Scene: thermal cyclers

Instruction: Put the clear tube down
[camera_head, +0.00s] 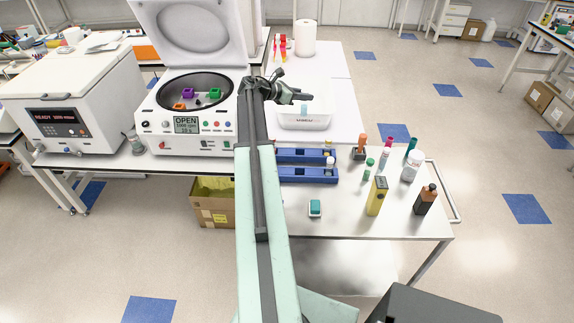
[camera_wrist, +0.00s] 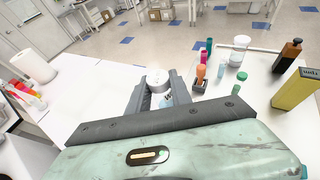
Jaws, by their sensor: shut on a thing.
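My gripper (camera_head: 304,97) is at the end of my outstretched arm, above the back part of the white table. In the wrist view its two fingers (camera_wrist: 158,88) are closed around a clear tube (camera_wrist: 156,77) with a pale top. The tube's lower part shows in the head view (camera_head: 304,109) as a pale bluish piece below the fingers, in front of a white tray (camera_head: 305,122). I cannot tell whether its bottom touches anything.
Two blue racks (camera_head: 309,175) lie nearer on the table. To the right stand several bottles and tubes, with a yellow box (camera_head: 376,196) and a brown bottle (camera_head: 425,199). An open centrifuge (camera_head: 190,120) is on the left. A paper roll (camera_head: 305,38) stands at the back. White table surface (camera_head: 340,100) is clear right of my gripper.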

